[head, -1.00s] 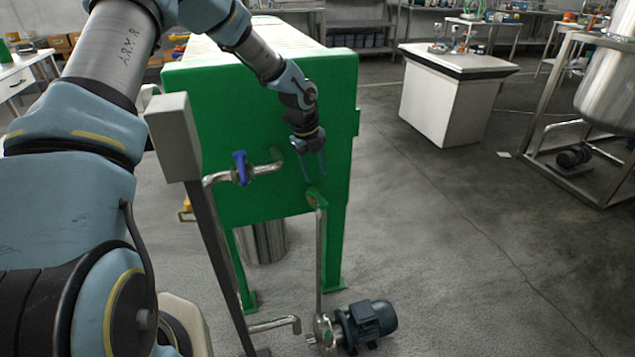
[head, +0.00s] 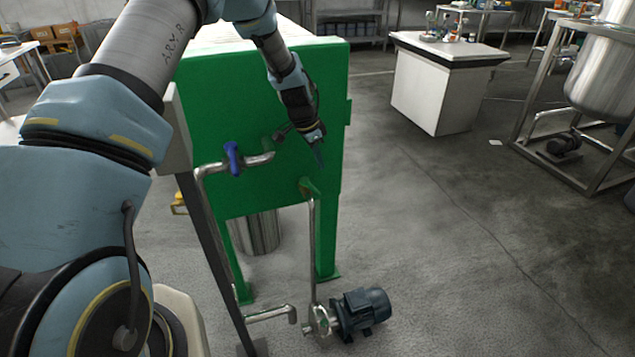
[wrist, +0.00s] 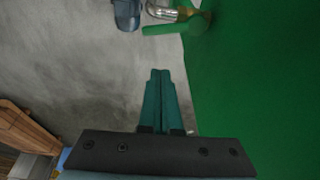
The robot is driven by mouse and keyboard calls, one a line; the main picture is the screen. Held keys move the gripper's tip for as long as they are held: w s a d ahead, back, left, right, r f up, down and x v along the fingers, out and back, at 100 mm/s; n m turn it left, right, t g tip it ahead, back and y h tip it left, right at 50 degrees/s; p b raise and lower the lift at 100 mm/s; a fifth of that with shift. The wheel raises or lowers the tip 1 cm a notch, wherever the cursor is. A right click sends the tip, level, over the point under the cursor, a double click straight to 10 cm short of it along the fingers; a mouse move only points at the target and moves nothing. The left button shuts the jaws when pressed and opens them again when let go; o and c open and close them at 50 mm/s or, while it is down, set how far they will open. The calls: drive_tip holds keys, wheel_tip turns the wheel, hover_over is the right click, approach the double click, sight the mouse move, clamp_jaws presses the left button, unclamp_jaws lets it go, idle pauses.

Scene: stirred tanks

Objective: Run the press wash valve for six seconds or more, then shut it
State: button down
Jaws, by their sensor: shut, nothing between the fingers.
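The wash valve has a blue handle (head: 233,158) on a horizontal steel pipe (head: 258,160) that runs into the green press (head: 210,110). The handle stands roughly upright, across the pipe. My gripper (head: 319,158) is shut and empty, in front of the press's green plate, to the right of the blue handle and apart from it. In the wrist view my gripper (wrist: 160,75) shows its two teal fingers side by side over the floor, with the green plate at the right. The blue handle is not visible in the wrist view.
A grey box post (head: 172,135) stands just left of the valve. A lower steel pipe (head: 312,245) rises from a pump motor (head: 362,312) to the press. A steel bucket (head: 257,232) stands beneath. The floor to the right is clear up to a white cabinet (head: 435,90).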

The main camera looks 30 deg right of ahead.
sight(312, 189)
wheel_tip(312, 189, down, 9)
drive_tip(key=n+p, duration=0.2)
drive_tip(key=p, duration=0.2)
drive_tip(key=shift+w+r, duration=0.2)
drive_tip(key=shift+w, duration=0.05)
drive_tip(key=shift+a, duration=0.15)
idle(0.4)
